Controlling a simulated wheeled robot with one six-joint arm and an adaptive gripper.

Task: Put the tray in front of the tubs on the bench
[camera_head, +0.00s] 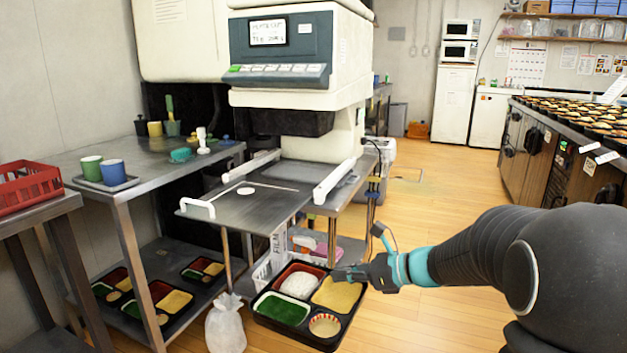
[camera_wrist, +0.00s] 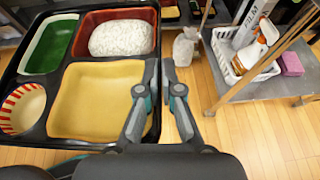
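The tray (camera_head: 290,330) is a black bento tray with green, red, yellow and striped round sections and a white mound in the red one. It hangs in front of the machine, above floor level. My gripper (camera_head: 350,272) is at its right edge. In the wrist view my gripper (camera_wrist: 160,68) has one finger on each side of the tray's rim (camera_wrist: 157,45) and looks closed on it. Two tubs, one green (camera_head: 91,168) and one blue (camera_head: 113,172), stand on a small grey tray (camera_head: 103,185) on the metal bench (camera_head: 150,178) at the left.
A red basket (camera_head: 28,188) stands on a table at far left. Several small items sit at the bench's back. More filled trays (camera_head: 165,300) lie on its lower shelf. A machine table (camera_head: 250,208) and a white bag (camera_head: 226,325) are near the held tray. Open floor lies right.

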